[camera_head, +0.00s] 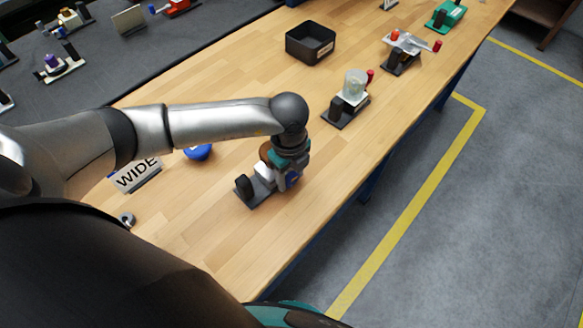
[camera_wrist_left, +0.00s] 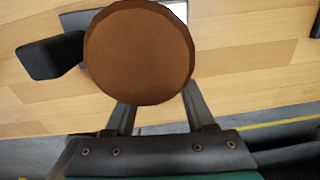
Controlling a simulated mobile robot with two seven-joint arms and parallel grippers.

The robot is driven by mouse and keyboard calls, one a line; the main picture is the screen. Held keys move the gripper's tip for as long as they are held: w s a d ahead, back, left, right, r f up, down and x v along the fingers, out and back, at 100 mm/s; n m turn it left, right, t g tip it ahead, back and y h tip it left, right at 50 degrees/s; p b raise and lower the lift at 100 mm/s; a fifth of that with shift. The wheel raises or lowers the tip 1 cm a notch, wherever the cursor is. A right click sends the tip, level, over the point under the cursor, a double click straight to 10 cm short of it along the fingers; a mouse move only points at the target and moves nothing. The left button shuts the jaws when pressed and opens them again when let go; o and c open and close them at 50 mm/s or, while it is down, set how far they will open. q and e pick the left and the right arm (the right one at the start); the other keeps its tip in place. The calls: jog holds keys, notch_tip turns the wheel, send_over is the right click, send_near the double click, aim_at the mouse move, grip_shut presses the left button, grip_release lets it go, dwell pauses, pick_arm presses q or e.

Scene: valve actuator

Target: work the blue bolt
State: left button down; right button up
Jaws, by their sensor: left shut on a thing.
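The blue bolt (camera_head: 293,177) shows as a small blue patch low on the right side of a small fixture with a dark base (camera_head: 252,197) and a pale block. My left gripper (camera_head: 294,173) reaches down at this fixture, its fingers shut at the blue bolt. A brown round knob (camera_head: 265,152) stands beside the gripper. In the left wrist view the knob (camera_wrist_left: 138,52) is a large brown disc covering the fingertips, so the grip itself and the bolt are hidden there. My right gripper is not in view.
A fixture with a clear cup (camera_head: 354,83) and red knob stands farther along the wooden table (camera_head: 215,215). Behind are a black bin (camera_head: 310,43) and another fixture (camera_head: 403,52). A WIDE sign (camera_head: 137,174) and a blue round object (camera_head: 198,152) are near my left arm.

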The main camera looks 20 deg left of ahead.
pick_arm(q)
jog(key=shift+s+t+h, duration=0.15)
jog(key=shift+t+h, duration=0.35)
jog(key=shift+t, duration=0.5)
jog(key=shift+c, duration=1.2)
grip_release()
jog(key=v, duration=1.5)
jog(key=shift+s+a+p, duration=0.15)
jog(key=shift+s+p, duration=0.05)
jog(key=shift+p, duration=0.2)
